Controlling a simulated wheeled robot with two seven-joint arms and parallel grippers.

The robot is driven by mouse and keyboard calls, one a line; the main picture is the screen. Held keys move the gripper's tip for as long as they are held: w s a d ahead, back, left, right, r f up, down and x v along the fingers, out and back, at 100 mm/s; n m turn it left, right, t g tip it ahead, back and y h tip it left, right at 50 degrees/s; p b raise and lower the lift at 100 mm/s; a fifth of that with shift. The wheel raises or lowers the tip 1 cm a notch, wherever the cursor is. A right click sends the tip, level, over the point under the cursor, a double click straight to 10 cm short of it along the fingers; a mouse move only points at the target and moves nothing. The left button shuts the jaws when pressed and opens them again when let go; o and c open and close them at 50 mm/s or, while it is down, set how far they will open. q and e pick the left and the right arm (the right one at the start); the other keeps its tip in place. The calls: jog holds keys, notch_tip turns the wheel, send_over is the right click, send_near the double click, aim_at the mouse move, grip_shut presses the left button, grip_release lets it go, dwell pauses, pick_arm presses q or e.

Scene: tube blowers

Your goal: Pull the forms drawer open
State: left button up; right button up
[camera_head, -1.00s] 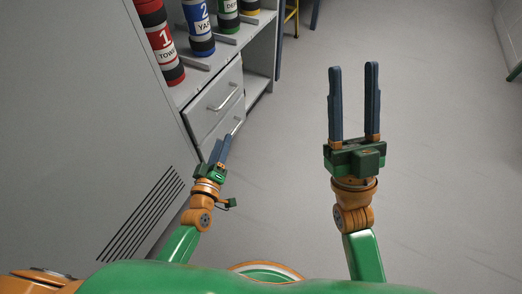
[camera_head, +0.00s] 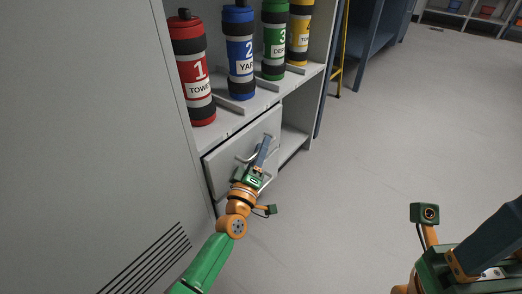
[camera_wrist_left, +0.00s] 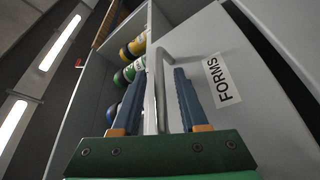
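The FORMS label (camera_wrist_left: 222,80) is on a grey drawer front (camera_wrist_left: 235,110) in the left wrist view. A bar handle (camera_wrist_left: 165,62) stands out from that front. My left gripper (camera_wrist_left: 160,75) is open, its two blue fingers on either side of the handle, with a gap showing beside the bar. In the head view my left gripper (camera_head: 262,152) is at the handle of a drawer (camera_head: 228,163) under the shelf, covering part of it. That drawer looks closed. My right gripper (camera_head: 490,250) is cut off at the lower right; its opening cannot be told.
Numbered canisters stand on the shelf above: red (camera_head: 193,75), blue (camera_head: 240,55), green (camera_head: 275,40) and yellow (camera_head: 299,30). A large grey panel (camera_head: 90,120) with vents is at the left. The floor (camera_head: 400,130) to the right is clear.

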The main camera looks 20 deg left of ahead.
pick_arm(q)
grip_shut()
dwell(1.2)
